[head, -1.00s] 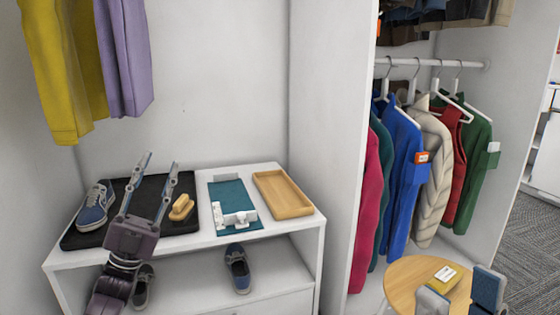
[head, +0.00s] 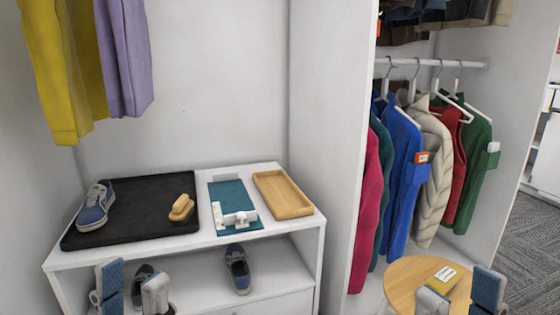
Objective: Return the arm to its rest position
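My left gripper (head: 132,292) is low at the left in the head view, in front of the shelf unit. Its two padded fingers stand apart with nothing between them. It partly hides a dark shoe (head: 143,276) on the lower shelf. My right gripper (head: 461,296) is at the bottom right, in front of the round wooden table (head: 404,276). Its fingers are also apart. A yellow box (head: 443,279) on the table shows between them, but I see no grip on it.
On the white shelf unit (head: 225,243) are a black mat (head: 130,228) with a blue shoe (head: 95,207) and a brush (head: 181,208), a teal mat (head: 228,191) with a white fixture (head: 238,219), and a wooden tray (head: 283,194). A blue shoe (head: 238,268) lies below. Jackets (head: 403,165) hang at right.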

